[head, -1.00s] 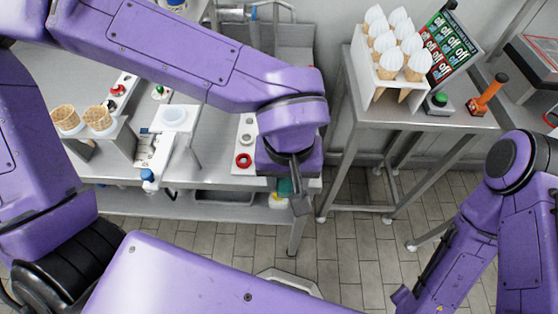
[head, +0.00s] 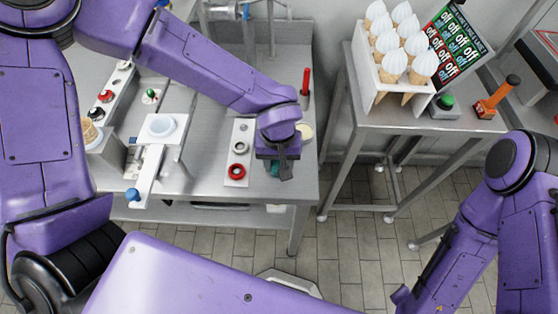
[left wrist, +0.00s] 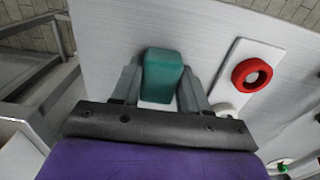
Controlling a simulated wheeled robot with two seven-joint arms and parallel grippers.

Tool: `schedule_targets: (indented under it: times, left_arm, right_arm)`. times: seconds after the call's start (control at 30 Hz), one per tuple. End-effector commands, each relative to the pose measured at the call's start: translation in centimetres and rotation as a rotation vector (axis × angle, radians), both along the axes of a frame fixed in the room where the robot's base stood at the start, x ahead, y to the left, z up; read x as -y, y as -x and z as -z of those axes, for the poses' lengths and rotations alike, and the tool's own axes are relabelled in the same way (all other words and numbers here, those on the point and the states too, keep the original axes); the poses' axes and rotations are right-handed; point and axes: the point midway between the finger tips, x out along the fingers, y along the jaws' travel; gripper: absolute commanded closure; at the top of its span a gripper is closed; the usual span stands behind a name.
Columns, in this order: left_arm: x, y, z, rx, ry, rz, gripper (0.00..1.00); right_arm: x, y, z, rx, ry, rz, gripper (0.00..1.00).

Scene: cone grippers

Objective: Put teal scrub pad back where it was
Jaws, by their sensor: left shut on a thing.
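The teal scrub pad (left wrist: 162,75) is between the two fingers of my left gripper (left wrist: 157,88) in the left wrist view, and the gripper is shut on it. A white patch shows at the pad's near end. In the head view my left gripper (head: 284,172) is over the right front part of the steel table (head: 215,190), near its front edge. Only a small teal bit of the pad (head: 275,169) shows there. I cannot tell whether the pad touches the table. My right arm is at the right of the head view; its gripper is out of the frame.
Left of my left gripper is a white plate with a red ring (head: 236,171). A red upright stick (head: 306,82) and a cream round thing (head: 305,131) are behind it. A cone holder (head: 385,80) stands on the right table. Bare tabletop lies behind the plate.

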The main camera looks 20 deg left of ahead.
Motion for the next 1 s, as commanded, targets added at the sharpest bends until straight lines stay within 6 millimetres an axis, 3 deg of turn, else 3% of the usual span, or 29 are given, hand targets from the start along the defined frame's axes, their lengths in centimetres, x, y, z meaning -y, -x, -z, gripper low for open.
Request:
schedule_targets:
  times: [0.03,0.1,0.37,0.47,0.8,1.0]
  left_arm:
    - [0.0,0.0,0.0,-0.001,0.0,0.0,0.46]
    - [0.0,0.0,0.0,-0.001,0.0,0.0,0.3]
    - [0.0,0.0,0.0,-0.001,0.0,0.0,0.3]
    - [0.0,0.0,-0.9,0.001,0.002,-0.002,0.3]
    - [0.0,0.0,-9.1,0.002,0.005,-0.002,0.3]
    - [-0.1,0.1,-11.8,-0.001,0.0,-0.002,0.3]
  right_arm:
    - [0.0,0.0,0.0,0.0,0.0,0.0,0.57]
    - [0.0,0.0,0.0,0.0,0.0,0.0,0.57]
    - [0.0,0.0,0.0,-0.001,-0.001,0.0,0.57]
    - [0.0,0.0,-0.1,-0.001,-0.001,0.0,0.57]
    - [0.0,0.0,-0.6,-0.001,-0.001,0.0,0.57]
    - [0.0,0.0,-0.6,-0.001,-0.001,0.0,0.57]
